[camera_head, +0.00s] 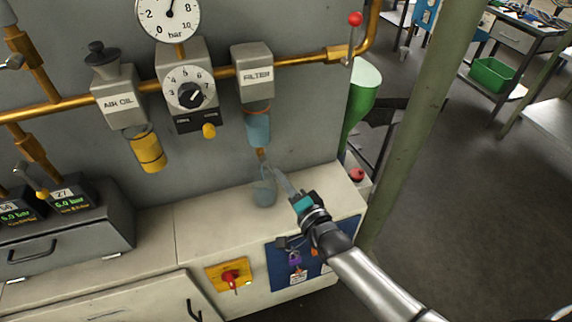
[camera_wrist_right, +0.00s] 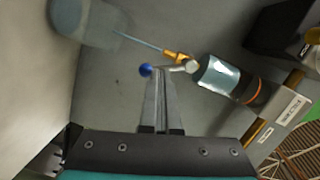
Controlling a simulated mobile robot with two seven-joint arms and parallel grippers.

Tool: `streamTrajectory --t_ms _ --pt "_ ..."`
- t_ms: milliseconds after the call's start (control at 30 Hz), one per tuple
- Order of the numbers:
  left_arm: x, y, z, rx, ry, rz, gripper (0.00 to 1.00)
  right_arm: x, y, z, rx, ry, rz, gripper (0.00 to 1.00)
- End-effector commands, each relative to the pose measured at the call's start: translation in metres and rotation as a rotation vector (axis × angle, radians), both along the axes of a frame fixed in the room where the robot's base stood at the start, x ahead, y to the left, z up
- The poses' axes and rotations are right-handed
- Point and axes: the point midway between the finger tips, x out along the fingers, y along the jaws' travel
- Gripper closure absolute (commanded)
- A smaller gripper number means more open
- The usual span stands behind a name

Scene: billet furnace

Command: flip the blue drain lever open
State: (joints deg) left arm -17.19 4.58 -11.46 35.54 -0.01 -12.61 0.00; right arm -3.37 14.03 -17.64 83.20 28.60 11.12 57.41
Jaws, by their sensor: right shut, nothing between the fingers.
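The filter unit (camera_head: 253,72) hangs on the brass pipe in the head view, with its clear bluish bowl (camera_head: 257,128) below. The bowl also shows in the right wrist view (camera_wrist_right: 218,76), with a brass drain fitting (camera_wrist_right: 179,56) at its end. The drain lever's blue ball knob (camera_wrist_right: 146,70) sits just left of my right fingertips. The lever's arm runs behind or across the tips; contact cannot be told. My right gripper (camera_head: 273,172) is shut and empty, just below the bowl in the head view; its fingers show in the wrist view (camera_wrist_right: 161,74). My left gripper is out of view.
A clear jar (camera_head: 264,194) stands on the bench ledge (camera_head: 220,210) beneath the drain, close to my fingers. A thin bluish tube (camera_wrist_right: 140,41) runs from the drain towards it. The regulator (camera_head: 186,85) and air oil unit (camera_head: 117,98) hang left. A green funnel (camera_head: 360,95) stands right.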

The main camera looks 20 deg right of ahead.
Motion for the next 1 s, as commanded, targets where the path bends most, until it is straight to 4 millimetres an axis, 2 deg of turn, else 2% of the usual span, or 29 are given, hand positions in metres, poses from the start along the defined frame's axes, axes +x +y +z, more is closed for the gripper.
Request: streamTrajectory --t_ms 700,1000 --pt "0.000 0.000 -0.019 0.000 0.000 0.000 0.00 0.000 0.008 -0.006 0.213 0.008 0.000 1.00" --pt "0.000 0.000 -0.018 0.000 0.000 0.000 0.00 0.000 0.008 -0.005 0.215 0.008 0.000 1.00"
